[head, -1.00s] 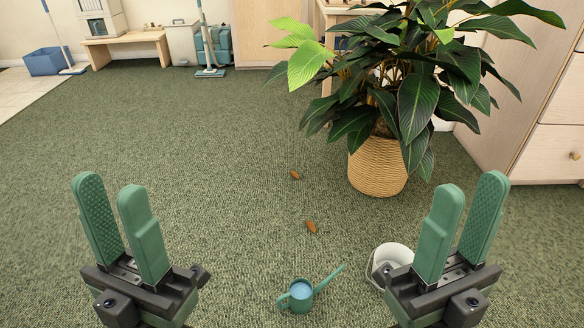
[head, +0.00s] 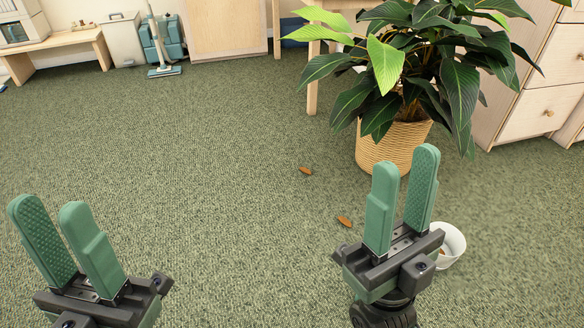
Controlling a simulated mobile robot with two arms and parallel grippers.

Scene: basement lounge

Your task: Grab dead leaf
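Two small brown dead leaves lie on the green carpet. The farther dead leaf (head: 305,170) is left of the plant pot. The nearer dead leaf (head: 344,221) is just left of my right gripper's fingers in the picture. My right gripper (head: 406,160) is open and empty, its fingers pointing up in the picture in front of the pot. My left gripper (head: 50,207) is open and empty at the lower left, well away from both leaves.
A large green plant (head: 440,60) stands in a woven pot (head: 372,155). A white bucket (head: 456,240) is partly hidden behind my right gripper. A wooden drawer cabinet (head: 530,90) stands at the right. A bench (head: 60,45) is at the back left. The middle carpet is clear.

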